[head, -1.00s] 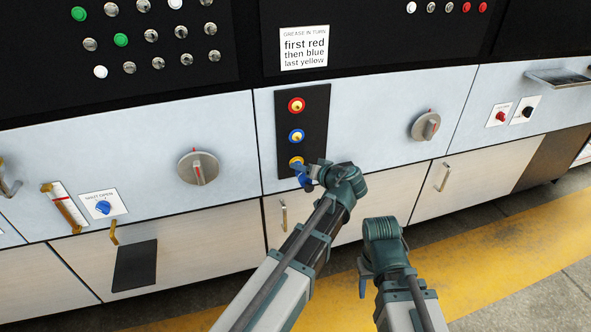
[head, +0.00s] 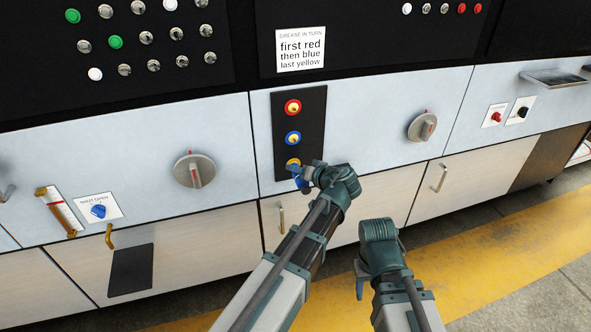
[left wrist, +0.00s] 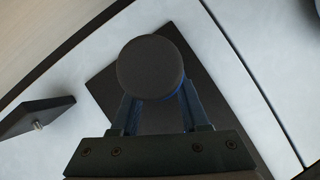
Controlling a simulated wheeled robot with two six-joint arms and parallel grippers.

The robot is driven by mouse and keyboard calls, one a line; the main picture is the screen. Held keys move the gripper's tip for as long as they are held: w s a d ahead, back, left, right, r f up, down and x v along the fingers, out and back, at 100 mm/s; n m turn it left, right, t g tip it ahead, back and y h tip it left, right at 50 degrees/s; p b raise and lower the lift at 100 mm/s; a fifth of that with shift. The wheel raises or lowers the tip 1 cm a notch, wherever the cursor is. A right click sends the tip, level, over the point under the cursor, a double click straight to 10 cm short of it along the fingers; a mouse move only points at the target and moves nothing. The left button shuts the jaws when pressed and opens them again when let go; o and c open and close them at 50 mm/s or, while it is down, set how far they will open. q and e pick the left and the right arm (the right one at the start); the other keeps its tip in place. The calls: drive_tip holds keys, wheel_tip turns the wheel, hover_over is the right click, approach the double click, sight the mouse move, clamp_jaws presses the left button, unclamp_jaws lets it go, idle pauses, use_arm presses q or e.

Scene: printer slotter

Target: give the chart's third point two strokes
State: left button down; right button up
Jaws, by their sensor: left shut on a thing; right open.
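The chart (head: 300,49) reads first red, then blue, last yellow. Below it, a dark panel (head: 315,120) carries a red-ringed point (head: 292,107), a blue-ringed point (head: 293,138) and the lowest, yellow point (head: 293,162). My left gripper (head: 301,176) is shut on a blue tool (head: 297,172) right at the yellow point and partly hides it. I cannot tell whether the tool touches the point. In the left wrist view the tool's dark round end (left wrist: 150,67) stands between the fingers in front of the dark panel. My right gripper (head: 360,279) is open and empty, low over the floor.
Grey dials (head: 194,170) and (head: 422,127) flank the panel. A blue knob (head: 98,211) and a sight tube (head: 61,212) are at the left. Yellow-striped floor (head: 480,240) is free at the right.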

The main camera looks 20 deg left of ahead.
use_arm(q)
drive_tip(key=shift+s+d, duration=0.15)
drive_tip(key=shift+s, duration=0.05)
drive_tip(key=shift+s+d, duration=0.6)
drive_tip(key=shift+s, duration=0.3)
drive_tip(key=shift+s+d, duration=0.6)
drive_tip(key=shift+s, duration=0.3)
